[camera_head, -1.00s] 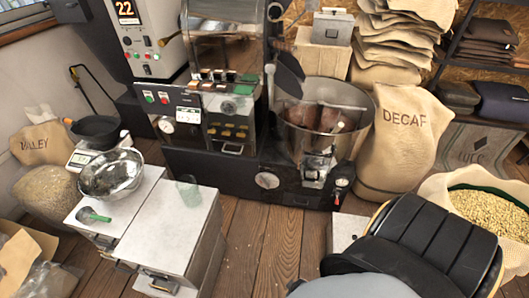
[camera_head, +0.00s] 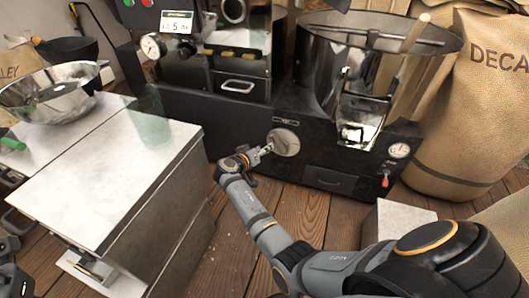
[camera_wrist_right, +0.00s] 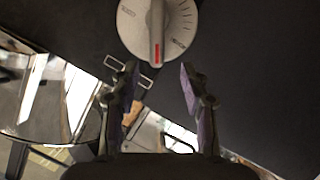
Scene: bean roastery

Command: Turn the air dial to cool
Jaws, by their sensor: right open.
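The air dial (camera_head: 288,140) is a round light grey dial on the front of the black roaster base. In the right wrist view the dial (camera_wrist_right: 140,30) shows at the top; its raised bar knob has a red mark at the lower end, pointing down in that picture. The small print around its rim is too blurred to read surely. My right gripper (camera_head: 264,152) is just left of the dial. In the wrist view its fingers (camera_wrist_right: 160,85) stand apart, empty, below the knob. Dark parts at the lower left edge may be my left gripper; its fingers cannot be made out.
A white-topped cabinet (camera_head: 110,180) with a metal bowl (camera_head: 45,92) and a glass stands at left. The steel cooling drum (camera_head: 375,65) is above and right of the dial. A red-handled lever (camera_head: 385,180), a pale box (camera_head: 395,218) and a DECAF sack (camera_head: 480,110) are at right.

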